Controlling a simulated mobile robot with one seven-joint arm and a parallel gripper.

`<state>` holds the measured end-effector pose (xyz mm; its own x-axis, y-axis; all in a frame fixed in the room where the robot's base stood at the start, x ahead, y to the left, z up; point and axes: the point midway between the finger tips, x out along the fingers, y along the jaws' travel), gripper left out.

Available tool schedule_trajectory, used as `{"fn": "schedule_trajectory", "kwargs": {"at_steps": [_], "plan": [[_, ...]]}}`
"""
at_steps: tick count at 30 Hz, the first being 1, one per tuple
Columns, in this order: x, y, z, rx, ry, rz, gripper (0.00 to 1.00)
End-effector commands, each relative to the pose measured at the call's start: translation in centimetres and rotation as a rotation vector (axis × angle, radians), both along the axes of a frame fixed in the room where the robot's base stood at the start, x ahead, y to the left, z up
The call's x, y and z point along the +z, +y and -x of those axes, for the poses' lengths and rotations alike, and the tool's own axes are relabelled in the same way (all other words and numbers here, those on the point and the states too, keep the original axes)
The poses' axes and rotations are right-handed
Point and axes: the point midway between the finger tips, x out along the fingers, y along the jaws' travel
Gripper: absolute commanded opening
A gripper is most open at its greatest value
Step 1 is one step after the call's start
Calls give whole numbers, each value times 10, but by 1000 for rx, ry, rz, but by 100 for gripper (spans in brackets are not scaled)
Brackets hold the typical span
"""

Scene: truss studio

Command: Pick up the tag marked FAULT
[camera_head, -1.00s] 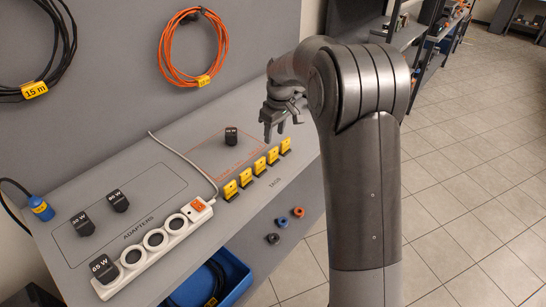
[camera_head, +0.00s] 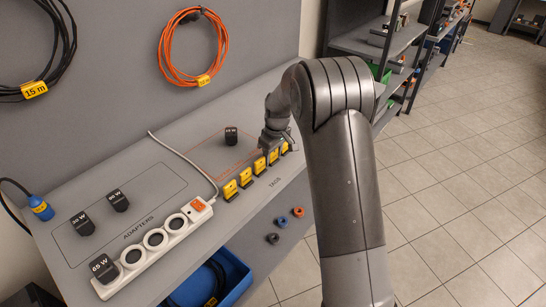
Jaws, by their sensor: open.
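A row of several yellow tags in black holders stands along the front right of the bench, beside the word TAGS. The leftmost tag (camera_head: 230,190), the one beside it (camera_head: 245,178) and the middle tag (camera_head: 260,166) show clearly. The print on them is too small to read, so I cannot tell which is marked FAULT. My gripper (camera_head: 276,150) is open and low over the right end of the row. It partly covers the tags there, and I cannot tell whether it touches one.
A white power strip (camera_head: 158,243) with a black 65 W adapter (camera_head: 103,268) lies left of the tags. A black adapter (camera_head: 231,136) stands behind them in an orange outline. Two more adapters (camera_head: 82,224) (camera_head: 118,200) sit at left. A blue bin (camera_head: 238,277) is below.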

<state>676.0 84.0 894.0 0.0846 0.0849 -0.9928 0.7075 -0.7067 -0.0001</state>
Motion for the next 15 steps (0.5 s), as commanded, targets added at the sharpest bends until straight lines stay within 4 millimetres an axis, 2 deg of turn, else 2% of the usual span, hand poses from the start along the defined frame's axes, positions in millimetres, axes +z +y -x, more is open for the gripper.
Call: {"fn": "schedule_trajectory", "kwargs": {"at_steps": [3,12,15], "plan": [[0,0,0,0,0,0,46],[1,0,0,-1,0,0,22],[1,0,0,-1,-1,-1,20]]}}
